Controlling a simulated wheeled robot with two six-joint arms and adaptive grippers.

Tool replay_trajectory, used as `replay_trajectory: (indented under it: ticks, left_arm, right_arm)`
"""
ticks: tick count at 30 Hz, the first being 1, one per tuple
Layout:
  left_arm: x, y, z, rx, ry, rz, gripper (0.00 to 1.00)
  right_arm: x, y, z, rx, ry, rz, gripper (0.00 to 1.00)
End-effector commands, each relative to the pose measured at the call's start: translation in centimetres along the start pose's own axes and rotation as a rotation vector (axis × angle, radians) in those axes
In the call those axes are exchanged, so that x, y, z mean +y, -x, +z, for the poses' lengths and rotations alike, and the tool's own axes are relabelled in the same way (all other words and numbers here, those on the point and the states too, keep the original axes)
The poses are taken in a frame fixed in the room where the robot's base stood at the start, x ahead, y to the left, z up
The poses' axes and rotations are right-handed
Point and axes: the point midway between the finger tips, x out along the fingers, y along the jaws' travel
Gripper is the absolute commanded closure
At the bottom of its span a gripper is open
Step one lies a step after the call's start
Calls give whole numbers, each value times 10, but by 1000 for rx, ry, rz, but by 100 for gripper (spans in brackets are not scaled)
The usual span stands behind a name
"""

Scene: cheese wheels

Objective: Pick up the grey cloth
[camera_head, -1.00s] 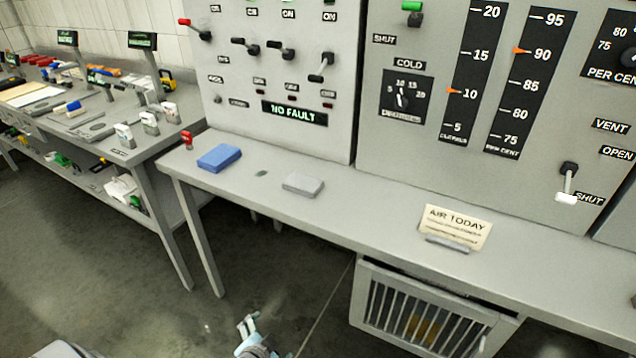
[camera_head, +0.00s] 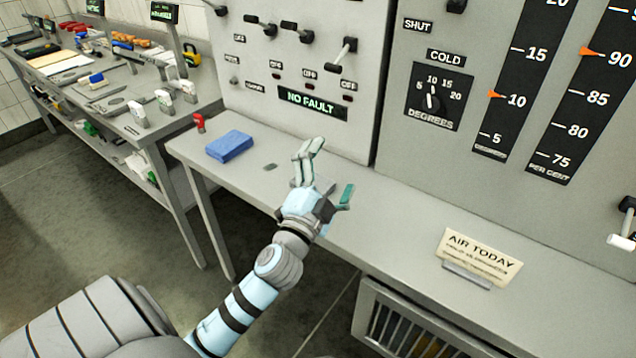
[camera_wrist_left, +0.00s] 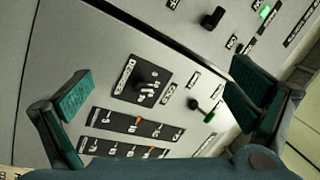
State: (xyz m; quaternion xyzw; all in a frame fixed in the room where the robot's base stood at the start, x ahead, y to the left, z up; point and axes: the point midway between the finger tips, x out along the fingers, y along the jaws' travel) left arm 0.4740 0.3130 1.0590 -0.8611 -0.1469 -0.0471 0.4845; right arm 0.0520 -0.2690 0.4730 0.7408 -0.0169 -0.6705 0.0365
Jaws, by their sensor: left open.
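The grey cloth (camera_head: 325,185) lies on the grey bench below the panel marked NO FAULT. In the head view my left gripper covers most of it, and only a little grey shows between the fingers. My left gripper (camera_head: 332,166) is open above the cloth's place, its green-tipped fingers spread wide. I cannot tell how high it is above the bench. In the left wrist view the open fingers (camera_wrist_left: 157,85) frame the panel with its dials and scales, and no cloth shows between them. My right gripper is not in view.
The AIR TODAY card (camera_head: 478,256) stands to the right. The upright control panel (camera_head: 390,150) bounds the bench behind. Bare bench lies between gripper and card.

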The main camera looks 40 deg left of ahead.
Motion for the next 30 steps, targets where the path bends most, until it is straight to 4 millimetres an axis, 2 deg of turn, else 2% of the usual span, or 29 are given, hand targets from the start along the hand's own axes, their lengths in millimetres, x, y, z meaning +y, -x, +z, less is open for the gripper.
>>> replay_trajectory:
  ticks: [4,7,9,11,12,14,15,16,18,19,21,24,26,28,30]
  left_arm:
    - [-27,-24,-61,286,-237,-108,0]
    - [-28,-34,-118,568,-518,-161,0]
    - [-10,-39,-147,788,-788,-148,0]
    - [19,-46,-149,971,-1081,-56,0]
    - [39,-55,-131,1071,-1291,66,0]
    - [52,-69,-77,1158,-1576,340,0]
    - [46,-74,-34,1169,-1704,548,0]
    - [38,-75,-7,1160,-1763,690,0]
    - [10,-69,44,1111,-1828,978,0]
    - [-1,-65,60,1087,-1834,1077,0]
    - [-23,-55,84,1038,-1824,1248,0]
    - [-33,-46,101,1002,-1804,1363,0]
    - [-26,-45,108,998,-1799,1377,0]
    - [-10,-46,115,1002,-1799,1376,0]
    - [4,-49,123,1004,-1796,1381,0]
  right_arm:
    - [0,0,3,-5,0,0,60]
    - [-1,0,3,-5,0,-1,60]
    - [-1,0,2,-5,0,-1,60]
    - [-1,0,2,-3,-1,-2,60]
    - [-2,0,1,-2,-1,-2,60]
    - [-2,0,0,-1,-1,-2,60]
    - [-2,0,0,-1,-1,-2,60]
    - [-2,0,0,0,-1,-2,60]
    - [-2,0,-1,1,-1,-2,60]
    - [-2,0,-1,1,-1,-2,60]
    - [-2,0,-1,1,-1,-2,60]
    - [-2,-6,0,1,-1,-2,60]
    - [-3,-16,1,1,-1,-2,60]
    - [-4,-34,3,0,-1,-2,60]
    - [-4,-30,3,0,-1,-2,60]
